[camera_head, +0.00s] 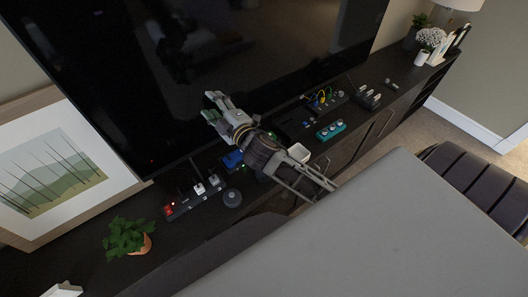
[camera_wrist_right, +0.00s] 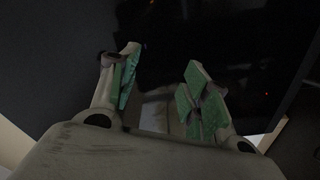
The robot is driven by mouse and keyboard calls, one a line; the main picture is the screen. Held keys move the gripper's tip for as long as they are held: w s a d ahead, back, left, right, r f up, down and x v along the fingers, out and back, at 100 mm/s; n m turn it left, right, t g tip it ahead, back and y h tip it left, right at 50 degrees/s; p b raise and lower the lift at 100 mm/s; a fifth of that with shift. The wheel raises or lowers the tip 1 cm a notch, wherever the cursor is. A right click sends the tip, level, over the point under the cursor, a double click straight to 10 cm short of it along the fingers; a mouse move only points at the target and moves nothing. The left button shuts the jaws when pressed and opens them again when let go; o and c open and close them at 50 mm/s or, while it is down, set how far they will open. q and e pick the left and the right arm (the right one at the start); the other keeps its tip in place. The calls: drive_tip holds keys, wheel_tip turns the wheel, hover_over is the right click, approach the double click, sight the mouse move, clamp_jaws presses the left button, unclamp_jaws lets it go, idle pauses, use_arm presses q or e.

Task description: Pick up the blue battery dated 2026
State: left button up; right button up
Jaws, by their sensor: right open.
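My right gripper (camera_head: 213,103) is open and empty above the dark console, in front of the black TV screen. In the right wrist view its green-padded fingers (camera_wrist_right: 162,88) stand apart with nothing between them. A small blue object (camera_head: 233,159) sits on the console just below my right wrist, partly hidden by the arm. I cannot tell whether it is a battery, and no date is readable. My left gripper is not in view.
A power strip (camera_head: 190,201) with a red switch, a round dark puck (camera_head: 232,198) and a teal strip (camera_head: 331,131) lie on the console (camera_head: 165,240). A potted plant (camera_head: 127,237) stands left. The TV (camera_head: 180,60) rises behind. A grey surface (camera_head: 370,235) fills the front.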

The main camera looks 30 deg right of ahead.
drive_tip(key=s+a+r+n+g+y, duration=0.2)
drive_tip(key=s+a+r+n+y, duration=0.1)
drive_tip(key=a+r+n+y, duration=0.95)
drive_tip(key=s+a+f+n+g+y, duration=0.1)
drive_tip(key=s+a+f+n+g, duration=0.2)
drive_tip(key=n+g, duration=0.5)
drive_tip(key=s+a+f+n+g+y, duration=0.15)
drive_tip(key=s+f+n+g, duration=0.3)
drive_tip(key=n, duration=0.75)
drive_tip(key=d+f+n+g+h, duration=0.3)
drive_tip(key=d+f+n+h, duration=0.4)
drive_tip(key=d+f+h, duration=0.4)
drive_tip(key=w+d+f+n+h, duration=0.1)
drive_tip(key=d+h, duration=0.5)
drive_tip(key=d, duration=1.1)
drive_tip(key=shift+w+d+f, duration=0.15)
drive_tip(key=shift+d+f, duration=0.15)
drive_tip(key=shift+f, duration=0.3)
